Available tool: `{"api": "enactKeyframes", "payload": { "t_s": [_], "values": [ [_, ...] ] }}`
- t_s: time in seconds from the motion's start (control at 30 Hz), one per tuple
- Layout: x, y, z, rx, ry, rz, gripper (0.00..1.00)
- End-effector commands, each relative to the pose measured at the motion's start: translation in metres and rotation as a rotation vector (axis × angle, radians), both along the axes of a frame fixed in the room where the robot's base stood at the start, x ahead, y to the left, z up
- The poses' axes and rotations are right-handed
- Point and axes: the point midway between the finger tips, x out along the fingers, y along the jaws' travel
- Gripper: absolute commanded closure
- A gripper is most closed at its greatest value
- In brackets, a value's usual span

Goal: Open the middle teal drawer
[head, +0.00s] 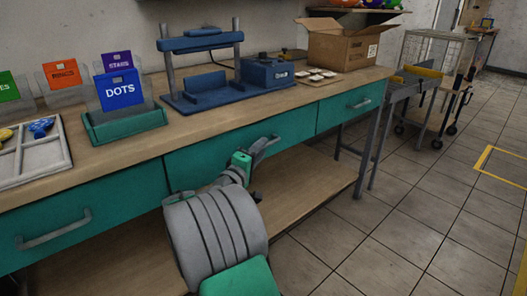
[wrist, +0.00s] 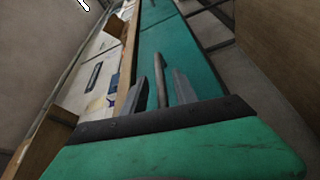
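The middle teal drawer (head: 212,158) is in the bench front in the head view, and its front looks flush with its neighbours. My gripper (head: 265,144) is at the drawer's front and hides much of its handle there. In the wrist view the teal drawer face (wrist: 178,50) lies ahead. The grey bar handle (wrist: 161,82) stands out between the two fingers of my gripper. The fingers are apart, with a gap beside the bar, so the gripper looks open around the handle.
The left drawer (head: 90,200) and right drawer (head: 340,108) are shut. The blue press (head: 215,85), cardboard box (head: 340,42), DOTS holder (head: 122,115) and white tray (head: 35,155) stand on the bench top. A lower wooden shelf (head: 310,185) lies beneath.

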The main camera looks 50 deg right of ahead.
Motion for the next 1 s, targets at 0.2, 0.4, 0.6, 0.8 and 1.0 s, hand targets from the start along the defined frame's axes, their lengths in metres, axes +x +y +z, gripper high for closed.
{"api": "enactKeyframes", "payload": {
  "t_s": [0.2, 0.4, 0.6, 0.8, 1.0],
  "values": [
    [0.003, -0.025, 0.001, 0.001, -0.001, -0.002, 0.66],
    [0.003, -0.027, 0.002, 0.001, -0.001, -0.003, 0.66],
    [0.003, -0.027, 0.002, 0.002, -0.002, -0.003, 0.80],
    [0.003, -0.027, 0.002, 0.002, -0.002, -0.003, 0.96],
    [0.003, -0.027, 0.002, 0.002, -0.002, -0.003, 1.00]
  ]
}}
